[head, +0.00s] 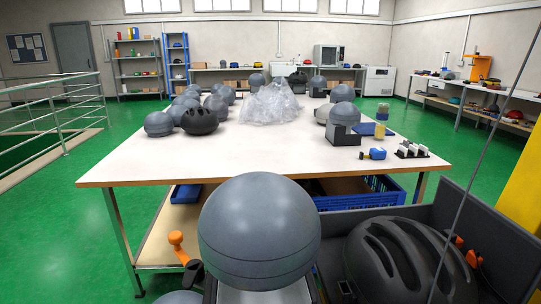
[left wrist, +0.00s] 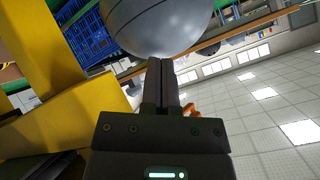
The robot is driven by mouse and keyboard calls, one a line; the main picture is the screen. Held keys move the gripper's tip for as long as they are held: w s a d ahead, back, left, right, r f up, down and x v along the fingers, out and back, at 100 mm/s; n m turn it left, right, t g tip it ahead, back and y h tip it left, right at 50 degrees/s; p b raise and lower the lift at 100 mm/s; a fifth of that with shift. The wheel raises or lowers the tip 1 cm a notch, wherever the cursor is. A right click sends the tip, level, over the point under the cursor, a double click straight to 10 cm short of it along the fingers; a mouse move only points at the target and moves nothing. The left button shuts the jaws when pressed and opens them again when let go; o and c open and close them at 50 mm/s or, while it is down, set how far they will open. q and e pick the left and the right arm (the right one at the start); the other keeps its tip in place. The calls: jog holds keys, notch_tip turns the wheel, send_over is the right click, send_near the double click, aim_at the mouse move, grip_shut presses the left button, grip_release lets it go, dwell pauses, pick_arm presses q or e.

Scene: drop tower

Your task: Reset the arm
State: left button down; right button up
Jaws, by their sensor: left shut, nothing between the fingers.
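My left gripper (left wrist: 164,68) shows in the left wrist view with its two dark fingers together and nothing between them. A smooth grey ball-shaped headform (left wrist: 160,22) appears just beyond the fingertips; I cannot tell whether they touch. In the head view a large grey headform (head: 259,230) with a seam line stands in front of the table, on a light base. A black vented helmet (head: 400,262) sits to its right beside a dark panel. My grippers do not show in the head view.
A white table (head: 270,160) holds several grey headforms, a black helmet (head: 199,121) and a heap of clear plastic (head: 270,102). A blue crate (head: 360,197) is under its front edge. A yellow column (head: 525,185) stands at the right. Green floor (head: 75,230) is open at left.

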pick_arm(q)
jog(key=s+d+f+n+g+h, duration=0.1)
jog(key=s+d+n+g, duration=0.3)
jog(key=s, duration=0.6)
jog(key=s+d+f+g+h, duration=0.1)
jog(key=s+d+g, duration=0.1)
jog(key=s+g, duration=0.5)
jog(key=s+a+f+p, duration=0.2)
jog(key=s+f+p, duration=0.35)
jog(key=f, duration=0.95)
jog(key=s+a+f, duration=0.2)
jog(key=s, duration=0.5)
jog(key=s+a+f+g+y, duration=0.1)
jog(key=s+a+f, duration=0.1)
jog(key=s, duration=0.6)
jog(key=shift+s+a+f+m+p, duration=0.2)
jog(key=shift+s+f+m+p, duration=0.05)
jog(key=shift+f+m+p, duration=0.25)
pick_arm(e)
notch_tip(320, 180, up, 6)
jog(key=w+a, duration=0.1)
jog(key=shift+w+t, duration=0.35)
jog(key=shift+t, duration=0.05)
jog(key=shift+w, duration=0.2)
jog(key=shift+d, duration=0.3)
